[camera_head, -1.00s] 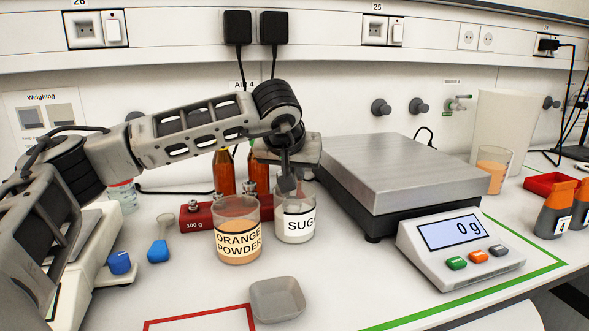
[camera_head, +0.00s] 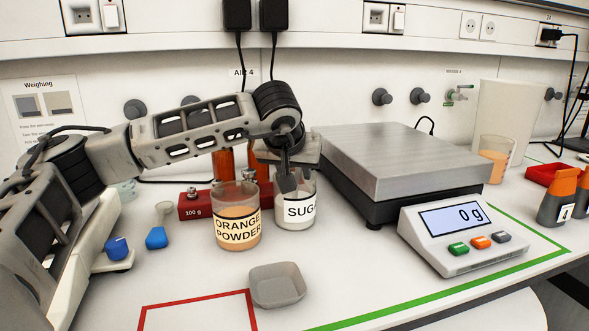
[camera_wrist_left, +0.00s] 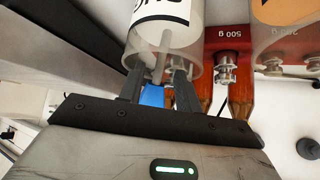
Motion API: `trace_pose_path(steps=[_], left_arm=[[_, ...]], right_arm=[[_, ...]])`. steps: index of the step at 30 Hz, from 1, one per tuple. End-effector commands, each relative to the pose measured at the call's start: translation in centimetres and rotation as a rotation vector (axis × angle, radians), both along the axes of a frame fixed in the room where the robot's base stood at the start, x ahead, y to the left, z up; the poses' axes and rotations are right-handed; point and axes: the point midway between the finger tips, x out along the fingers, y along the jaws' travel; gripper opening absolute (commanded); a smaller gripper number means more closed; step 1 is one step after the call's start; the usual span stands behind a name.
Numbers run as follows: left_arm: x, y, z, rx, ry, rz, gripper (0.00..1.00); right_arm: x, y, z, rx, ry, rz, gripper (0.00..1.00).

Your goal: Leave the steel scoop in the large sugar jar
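The sugar jar (camera_head: 296,213) stands upright on the bench, holding white powder. My left gripper (camera_head: 287,184) points down at its mouth. In the left wrist view the jar (camera_wrist_left: 190,38) appears upside down, with a thin grey rod, apparently the steel scoop's handle (camera_wrist_left: 164,46), inside it. A blue piece (camera_wrist_left: 152,96) shows between the fingers, perhaps the handle's end. My left gripper's two fingers (camera_wrist_left: 160,82) stand apart, with a gap beside the blue piece. The scoop's bowl cannot be made out. My right gripper is not in view.
The orange powder jar (camera_head: 237,220) stands close left of the sugar jar. A balance (camera_head: 385,165) reading 0 g stands to the right. Red weight blocks (camera_head: 195,206) and orange bottles (camera_head: 223,165) are behind. An empty grey dish (camera_head: 277,287) lies in front.

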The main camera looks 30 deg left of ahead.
Motion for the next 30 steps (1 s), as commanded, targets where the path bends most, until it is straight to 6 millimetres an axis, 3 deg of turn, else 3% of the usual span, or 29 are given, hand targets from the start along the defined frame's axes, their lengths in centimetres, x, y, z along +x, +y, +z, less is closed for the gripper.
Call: trace_pose_path(steps=[11,24,30], left_arm=[[-0.9,-0.4,1.2,0.0,-0.002,-0.002,0.35],[-7.0,-2.8,8.9,0.0,-0.005,-0.003,0.35],[-9.0,-3.6,11.2,-0.001,-0.002,-0.001,0.35]], right_arm=[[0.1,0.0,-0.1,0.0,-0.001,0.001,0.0],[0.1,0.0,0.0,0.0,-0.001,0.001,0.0],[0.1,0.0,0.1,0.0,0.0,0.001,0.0]])
